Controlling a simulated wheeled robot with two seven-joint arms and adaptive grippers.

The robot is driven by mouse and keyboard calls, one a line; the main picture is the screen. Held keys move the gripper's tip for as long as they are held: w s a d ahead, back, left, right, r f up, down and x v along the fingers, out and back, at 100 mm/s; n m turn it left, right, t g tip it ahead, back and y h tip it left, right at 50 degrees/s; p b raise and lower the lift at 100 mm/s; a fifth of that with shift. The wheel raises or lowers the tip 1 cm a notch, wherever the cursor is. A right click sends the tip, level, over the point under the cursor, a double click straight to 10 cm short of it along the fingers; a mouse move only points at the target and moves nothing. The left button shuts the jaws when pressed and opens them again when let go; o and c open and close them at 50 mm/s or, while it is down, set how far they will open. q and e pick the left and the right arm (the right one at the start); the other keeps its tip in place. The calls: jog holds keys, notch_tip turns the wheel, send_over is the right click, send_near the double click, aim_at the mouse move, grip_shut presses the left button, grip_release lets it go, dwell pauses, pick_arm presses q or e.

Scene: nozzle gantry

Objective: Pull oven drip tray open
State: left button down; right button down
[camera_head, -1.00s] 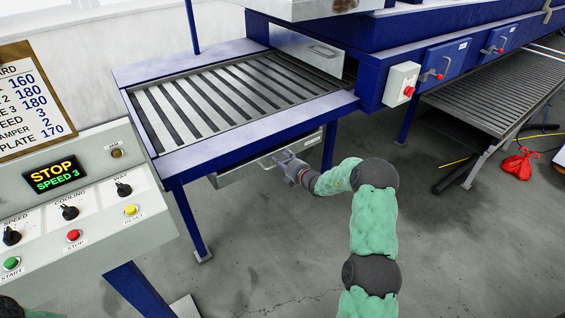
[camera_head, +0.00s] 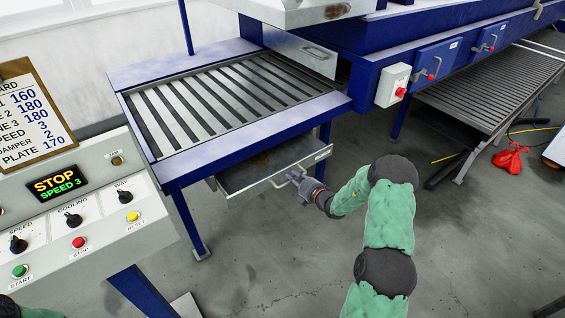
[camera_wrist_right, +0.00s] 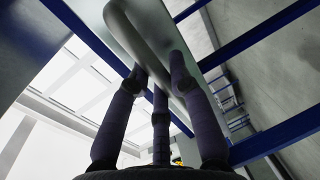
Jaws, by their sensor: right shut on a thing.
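The drip tray (camera_head: 262,168) is a shallow grey metal drawer under the slatted conveyor table. It stands partly out, and its dark inside with a brownish stain shows. Its bar handle (camera_head: 286,181) is on the front face. My right gripper (camera_head: 298,178) is shut on the handle near its right end. In the right wrist view the fingers (camera_wrist_right: 160,80) close around the pale handle bar (camera_wrist_right: 140,45), with the tray's front behind it.
A blue frame with a slatted conveyor (camera_head: 225,95) stands above the tray, with a blue leg (camera_head: 187,215) at left. A control panel (camera_head: 75,210) reading STOP is at the left. A red cloth-like item (camera_head: 510,157) lies at far right. The floor before the tray is clear.

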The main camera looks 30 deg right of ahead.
jog(key=f+p+v, duration=0.2)
jog(key=p+v, duration=0.2)
jog(key=v, duration=0.8)
jog(key=s+f+p+v, duration=0.1)
jog(key=f+p+v, duration=0.2)
jog(key=v, duration=1)
jog(key=shift+d+p, duration=0.25)
jog(key=shift+p, duration=0.4)
jog(key=shift+s, duration=0.1)
jog(key=c, duration=1.1)
grip_release()
jog(key=v, duration=1.2)
jog(key=shift+d+f, duration=0.1)
